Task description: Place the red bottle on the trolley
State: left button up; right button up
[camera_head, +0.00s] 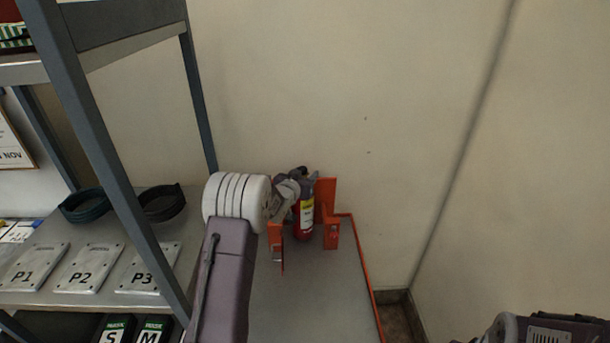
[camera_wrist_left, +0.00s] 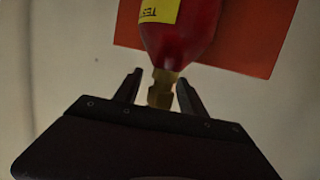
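The red bottle (camera_head: 304,220) has a yellow-and-white label and stands upright between the orange brackets of the trolley (camera_head: 312,305), at its far end. Whether its base rests on the deck is hard to tell. In the left wrist view the bottle (camera_wrist_left: 182,35) shows its red shoulder and brass neck. My left gripper (camera_head: 303,178) is at the top of the bottle. In the wrist view its two fingers (camera_wrist_left: 160,92) stand on either side of the brass neck, with gaps visible, so it is open. My right gripper's fingers are not visible.
A grey-framed shelf (camera_head: 110,160) stands at the left with plates marked P1, P2 and P3 (camera_head: 150,268) and dark rings (camera_head: 162,203). Walls close in behind and right. The trolley's front deck is clear. Part of my right arm shows bottom right.

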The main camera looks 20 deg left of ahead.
pick_arm(q)
jog(key=shift+r, duration=0.15)
jog(key=shift+s, duration=0.3)
jog(key=b+v, duration=0.1)
jog(key=v, duration=1)
jog(key=shift+s, duration=0.2)
jog(key=shift+r, duration=0.1)
jog(key=s+d+f+g, duration=0.5)
jog(key=s+f+g, duration=0.1)
jog(key=s+f, duration=0.25)
jog(key=s+d+f+g, duration=0.3)
jog(key=s+d+g, duration=0.1)
jog(key=s, duration=0.5)
jog(key=s+d+f+g+h, duration=0.1)
jog(key=s+d+f+g, duration=0.2)
jog(key=s, duration=0.7)
jog(key=shift+d+f+g, duration=0.4)
jog(key=shift+d+g, duration=0.05)
jog(key=shift+g, duration=0.05)
